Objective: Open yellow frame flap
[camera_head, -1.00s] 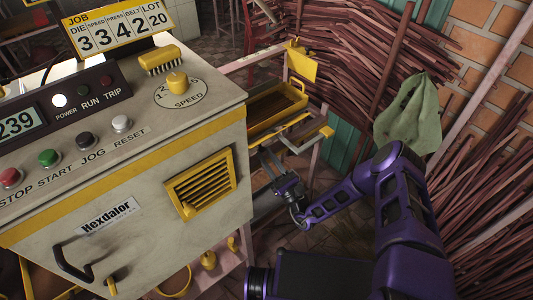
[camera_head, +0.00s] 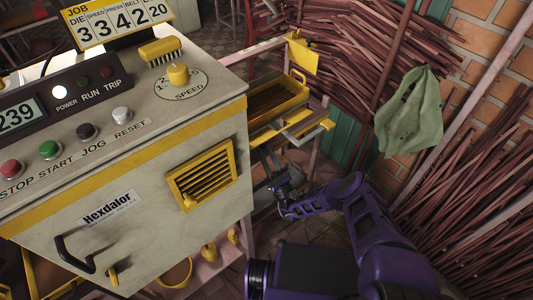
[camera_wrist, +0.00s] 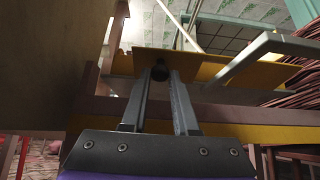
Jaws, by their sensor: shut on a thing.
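A yellow-edged frame (camera_head: 285,108) stands on the bench beside the machine's right side. A grey-and-yellow hinged-looking part (camera_head: 300,128) sits at its near side; I cannot tell for sure which piece is the flap. My gripper (camera_head: 268,160) is below that near side, next to the machine. In the wrist view, my gripper (camera_wrist: 160,85) is shut on a dark round knob (camera_wrist: 160,72), in front of a yellow-brown panel (camera_wrist: 195,68). In the head view the fingertips and knob are too small or hidden to make out.
The machine (camera_head: 130,190) with its yellow vent (camera_head: 202,174) stands close on the left. A yellow plate (camera_head: 302,58) stands upright behind the frame. Stacked sticks (camera_head: 400,45) and a green cloth (camera_head: 410,110) are to the right. Floor shows below the bench.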

